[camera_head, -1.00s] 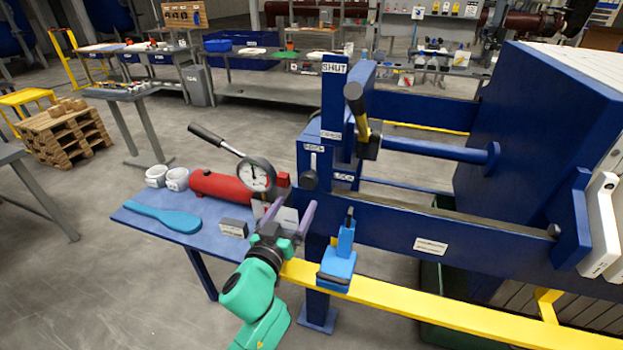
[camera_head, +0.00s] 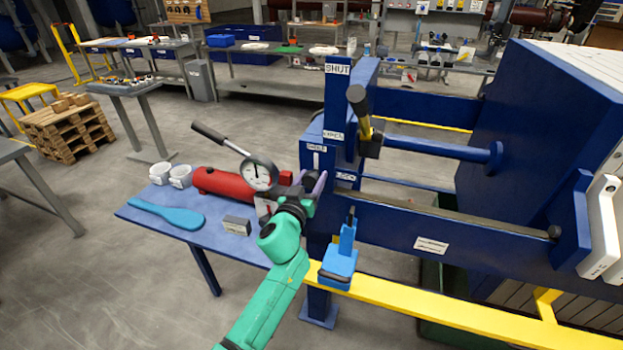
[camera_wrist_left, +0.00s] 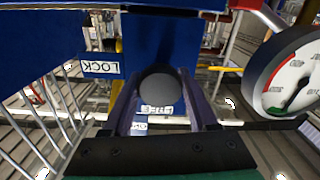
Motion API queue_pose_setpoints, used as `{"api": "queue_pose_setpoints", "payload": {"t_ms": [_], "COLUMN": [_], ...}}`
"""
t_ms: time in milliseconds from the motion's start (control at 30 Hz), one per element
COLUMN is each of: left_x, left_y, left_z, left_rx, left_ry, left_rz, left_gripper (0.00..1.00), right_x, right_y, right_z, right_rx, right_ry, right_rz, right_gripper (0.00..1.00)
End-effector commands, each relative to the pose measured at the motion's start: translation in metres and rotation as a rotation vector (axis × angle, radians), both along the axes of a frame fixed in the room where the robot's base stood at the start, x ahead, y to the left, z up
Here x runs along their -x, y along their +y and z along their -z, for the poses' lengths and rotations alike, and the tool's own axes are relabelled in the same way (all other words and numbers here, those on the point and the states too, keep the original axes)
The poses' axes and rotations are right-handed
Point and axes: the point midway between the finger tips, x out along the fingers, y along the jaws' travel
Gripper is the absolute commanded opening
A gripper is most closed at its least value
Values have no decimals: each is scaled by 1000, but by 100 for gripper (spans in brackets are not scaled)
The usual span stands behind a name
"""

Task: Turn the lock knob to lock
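The lock knob (camera_wrist_left: 160,86) is dark and round, on the front of the blue latch housing (camera_head: 312,150). In the head view it is mostly hidden behind my left gripper (camera_head: 310,186). In the left wrist view the purple fingers stand on either side of the knob, open. Narrow gaps seem to show beside it; I cannot tell whether either finger touches. A LOCK label (camera_wrist_left: 101,67) is left of the knob in the wrist view, and it also shows right of the gripper in the head view (camera_head: 346,177). My right gripper is not in view.
A red pump cylinder (camera_head: 225,184) with a round gauge (camera_head: 259,174) stands close left of the gripper on the blue shelf (camera_head: 205,225). A blue handled tool (camera_head: 341,262) is at the right, by the yellow rail (camera_head: 430,304). A hammer-like handle (camera_head: 362,115) is above.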

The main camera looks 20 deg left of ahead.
Motion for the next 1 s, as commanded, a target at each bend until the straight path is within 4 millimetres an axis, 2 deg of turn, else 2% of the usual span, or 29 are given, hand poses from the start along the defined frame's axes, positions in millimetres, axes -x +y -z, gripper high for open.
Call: {"api": "queue_pose_setpoints", "payload": {"t_ms": [267, 467, 1000], "left_x": [0, 0, 0], "left_y": [0, 0, -1], "left_z": [1, 1, 1], "left_rx": [-22, -100, -559], "left_ry": [-1, -6, -36], "left_rz": [0, 0, 1], "left_gripper": [4, 4, 4], "right_x": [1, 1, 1], "right_y": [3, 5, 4], "right_z": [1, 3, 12], "right_rx": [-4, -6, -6], "right_ry": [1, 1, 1], "right_rz": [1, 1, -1], "right_gripper": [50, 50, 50]}}
